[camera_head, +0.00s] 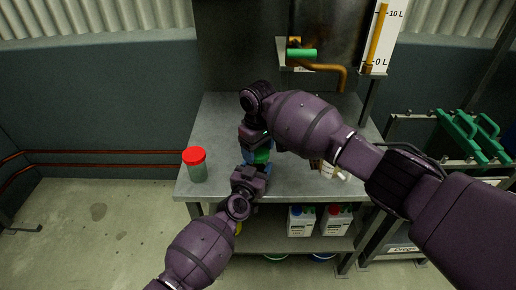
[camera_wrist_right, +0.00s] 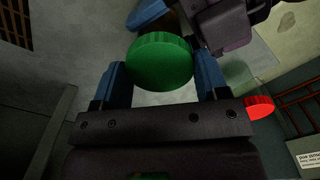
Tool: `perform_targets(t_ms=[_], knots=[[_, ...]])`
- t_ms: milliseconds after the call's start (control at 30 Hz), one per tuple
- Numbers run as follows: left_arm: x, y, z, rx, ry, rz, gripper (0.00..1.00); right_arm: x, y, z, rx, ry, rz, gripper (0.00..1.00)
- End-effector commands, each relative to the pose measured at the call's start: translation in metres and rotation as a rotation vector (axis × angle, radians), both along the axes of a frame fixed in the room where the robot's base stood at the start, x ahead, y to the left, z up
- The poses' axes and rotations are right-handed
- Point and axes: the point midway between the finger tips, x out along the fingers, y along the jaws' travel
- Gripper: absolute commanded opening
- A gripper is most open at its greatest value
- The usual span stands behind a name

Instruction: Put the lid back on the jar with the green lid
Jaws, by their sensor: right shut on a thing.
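The green lid (camera_wrist_right: 160,62) sits between the blue fingers of my right gripper (camera_wrist_right: 160,84), which is shut on it. A sliver of the lid shows in the head view (camera_head: 262,156), above the middle of the steel table (camera_head: 222,122). My left gripper (camera_head: 249,162) is close by, just below the lid in the head view. It shows in part at the top of the right wrist view (camera_wrist_right: 222,22), with a blue finger beside the lid. Its hold is unclear.
A red-lidded jar (camera_head: 197,166) stands at the table's front left. White bottles (camera_head: 300,221) stand on the lower shelf. A green-handled pipe (camera_head: 301,53) is above the table's back. The table's left rear is clear.

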Motion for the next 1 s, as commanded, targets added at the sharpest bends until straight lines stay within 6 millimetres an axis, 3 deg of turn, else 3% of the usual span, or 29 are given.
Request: perform_targets(t_ms=[1000], knots=[[-0.0003, 0.0006, -0.0011, 0.001, 0.002, 0.000, 0.00, -0.0003, 0.0018, 0.0003, 0.002, 0.003, -1.670, 0.46]])
